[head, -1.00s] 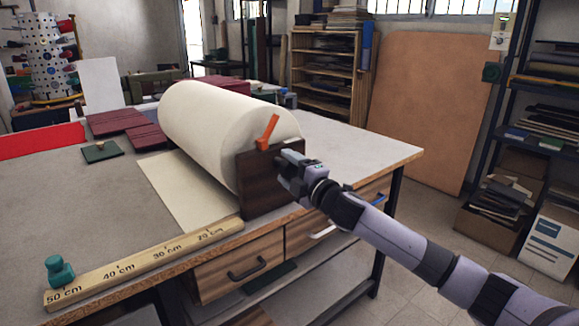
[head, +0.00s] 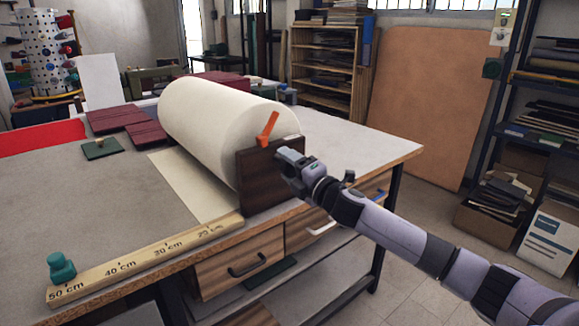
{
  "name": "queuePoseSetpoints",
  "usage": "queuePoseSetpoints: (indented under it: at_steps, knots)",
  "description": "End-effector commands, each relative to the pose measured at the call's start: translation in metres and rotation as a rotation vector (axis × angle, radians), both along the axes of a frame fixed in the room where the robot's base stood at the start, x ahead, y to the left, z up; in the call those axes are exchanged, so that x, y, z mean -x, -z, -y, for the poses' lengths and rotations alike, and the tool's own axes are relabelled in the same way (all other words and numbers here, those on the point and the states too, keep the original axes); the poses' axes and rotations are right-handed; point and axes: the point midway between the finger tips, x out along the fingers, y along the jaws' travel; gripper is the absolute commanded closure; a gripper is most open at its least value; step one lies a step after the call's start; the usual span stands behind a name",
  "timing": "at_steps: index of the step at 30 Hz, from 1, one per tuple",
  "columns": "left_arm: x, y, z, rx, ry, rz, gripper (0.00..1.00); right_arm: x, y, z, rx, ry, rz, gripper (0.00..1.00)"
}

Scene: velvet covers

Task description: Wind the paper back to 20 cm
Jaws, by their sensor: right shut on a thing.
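A large roll of cream paper (head: 212,125) lies on the table, its near end in a dark wooden bracket (head: 262,185). A flat paper sheet (head: 190,182) runs from under the roll to the left. Its near left corner lies by the wooden ruler (head: 140,264), between the 30 and 20 cm marks and closer to 20. An orange lever (head: 268,128) stands tilted on the bracket. My right gripper (head: 288,162) is at the bracket's right side, shut on a part its fingers hide. My left gripper is not in view.
A teal knob (head: 61,267) sits at the ruler's 50 cm end. A dark green block (head: 102,150), maroon folded covers (head: 135,125) and red cloth (head: 40,138) lie further left. The table between ruler and covers is clear.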

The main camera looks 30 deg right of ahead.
Motion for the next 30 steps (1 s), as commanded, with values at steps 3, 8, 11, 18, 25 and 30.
queuePoseSetpoints:
  at_steps: [3, 8, 11, 18, 25, 30]
  knots:
    - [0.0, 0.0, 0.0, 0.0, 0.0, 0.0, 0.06, 0.0, -0.002, -0.001, -0.001, -0.002, 0.004, 0.36]
    - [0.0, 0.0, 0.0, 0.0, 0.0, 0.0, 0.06, 0.0, -0.001, 0.0, -0.002, -0.002, 0.003, 0.17]
    - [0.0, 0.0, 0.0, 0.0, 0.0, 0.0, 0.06, 0.0, -0.001, 0.0, -0.002, -0.002, 0.002, 0.17]
    - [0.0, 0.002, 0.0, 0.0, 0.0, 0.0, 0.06, 0.007, 0.001, 0.0, -0.002, -0.001, 0.001, 0.17]
    - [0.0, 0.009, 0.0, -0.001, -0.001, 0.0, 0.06, 0.034, 0.005, 0.003, 0.0, -0.002, -0.001, 0.17]
    - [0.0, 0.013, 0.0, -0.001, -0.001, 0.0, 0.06, 0.053, 0.007, 0.004, -0.002, -0.001, 0.0, 0.17]
